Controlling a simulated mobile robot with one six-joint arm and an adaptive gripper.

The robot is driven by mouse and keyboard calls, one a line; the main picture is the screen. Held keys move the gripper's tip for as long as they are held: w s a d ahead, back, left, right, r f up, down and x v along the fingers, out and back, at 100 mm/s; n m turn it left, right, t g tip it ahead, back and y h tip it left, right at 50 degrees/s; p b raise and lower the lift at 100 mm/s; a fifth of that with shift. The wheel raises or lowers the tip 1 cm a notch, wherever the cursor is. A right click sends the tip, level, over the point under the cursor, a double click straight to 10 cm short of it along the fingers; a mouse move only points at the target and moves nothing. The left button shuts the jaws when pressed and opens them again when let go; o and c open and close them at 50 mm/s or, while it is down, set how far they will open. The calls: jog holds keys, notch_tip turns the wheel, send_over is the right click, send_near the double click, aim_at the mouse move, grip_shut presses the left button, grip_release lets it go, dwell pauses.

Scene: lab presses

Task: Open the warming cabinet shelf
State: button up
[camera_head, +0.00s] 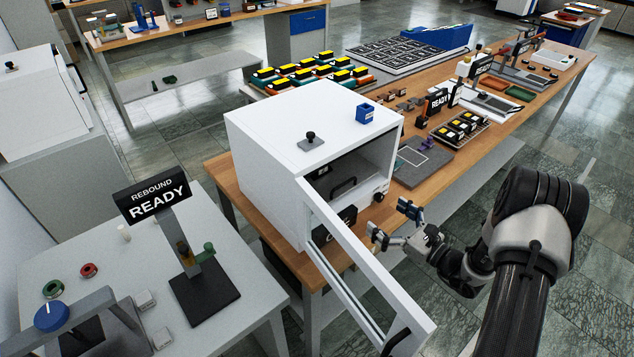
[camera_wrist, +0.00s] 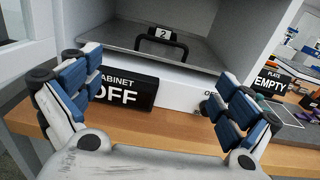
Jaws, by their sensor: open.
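The warming cabinet (camera_head: 262,135) is a white box on the wooden bench. Its door (camera_head: 365,270) stands swung open toward the front. Inside is a grey shelf (camera_wrist: 130,40) with a black handle (camera_wrist: 148,42) and a tag reading 2; the handle also shows in the head view (camera_head: 343,187). The shelf appears to sit inside the cabinet. My gripper (camera_head: 390,222) is in front of the cabinet opening, right of the door. In the wrist view my gripper (camera_wrist: 157,95) has its blue-padded fingers wide apart with nothing between them. The handle lies ahead of the fingers, apart from them.
A black sign reading CABINET OFF (camera_wrist: 125,90) stands at the bench edge below the shelf. A knob (camera_head: 378,196) is on the cabinet's lower right front. A blue cube (camera_head: 365,112) sits on the cabinet top. A plate sign reads EMPTY (camera_wrist: 270,86) at right.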

aim_at(346, 183)
jog(key=b+x, duration=0.1)
jog(key=x, duration=1)
jog(key=b+x, duration=0.1)
jog(key=x, duration=0.5)
jog(key=shift+w+d+f+b, duration=0.25)
jog(key=shift+d+b, duration=0.1)
jog(key=shift+d, duration=0.05)
jog(key=c, duration=1.2)
jog(key=shift+s+d, duration=0.1)
jog(key=shift+d, duration=0.05)
jog(key=shift+c, duration=0.2)
